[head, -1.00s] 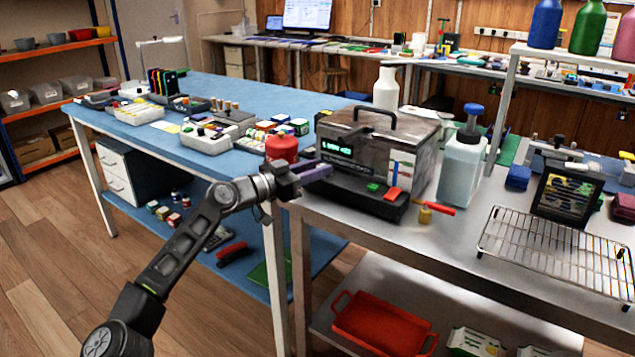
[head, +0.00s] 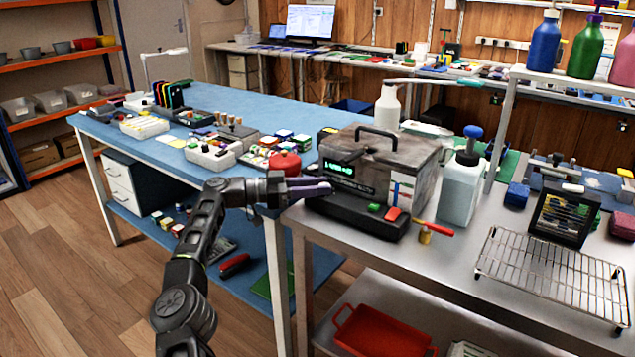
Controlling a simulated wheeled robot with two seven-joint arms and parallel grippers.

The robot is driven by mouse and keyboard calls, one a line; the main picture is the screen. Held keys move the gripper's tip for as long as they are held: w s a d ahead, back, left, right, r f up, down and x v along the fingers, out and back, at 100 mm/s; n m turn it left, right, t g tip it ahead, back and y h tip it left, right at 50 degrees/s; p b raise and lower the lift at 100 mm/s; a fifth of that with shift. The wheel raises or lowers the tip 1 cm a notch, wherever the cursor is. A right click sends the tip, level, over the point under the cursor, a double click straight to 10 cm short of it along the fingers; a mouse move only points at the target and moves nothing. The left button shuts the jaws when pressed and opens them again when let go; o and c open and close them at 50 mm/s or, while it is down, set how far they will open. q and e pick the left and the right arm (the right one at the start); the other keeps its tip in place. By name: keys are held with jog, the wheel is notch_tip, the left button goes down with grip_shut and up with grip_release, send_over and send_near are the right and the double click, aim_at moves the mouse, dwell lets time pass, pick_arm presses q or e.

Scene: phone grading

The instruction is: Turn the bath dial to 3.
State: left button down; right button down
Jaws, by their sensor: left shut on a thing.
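The bath (head: 408,165) is a worn grey-brown box with a black lid handle, a lit green display (head: 340,169) and a dark front base. It stands at the left end of the metal bench. My left gripper (head: 326,189) has purple fingers and reaches in from the left to the bath's front left, just below the display. It is shut there on the bath dial, which the fingers hide. The dial's marks and setting cannot be read. A green button (head: 374,207) and a red button (head: 392,214) sit right of the fingers. My right gripper is not in view.
A red-handled valve (head: 432,228) sticks out at the bath's front right. A white bottle with a blue top (head: 462,185) stands beside the bath, and a wire rack (head: 553,275) lies further right. A red round pot (head: 284,162) stands on the blue table behind my gripper.

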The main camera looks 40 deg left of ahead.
pick_arm(q)
jog(key=shift+r, duration=0.1)
dwell(0.3)
jog(key=c, duration=1.1)
grip_release()
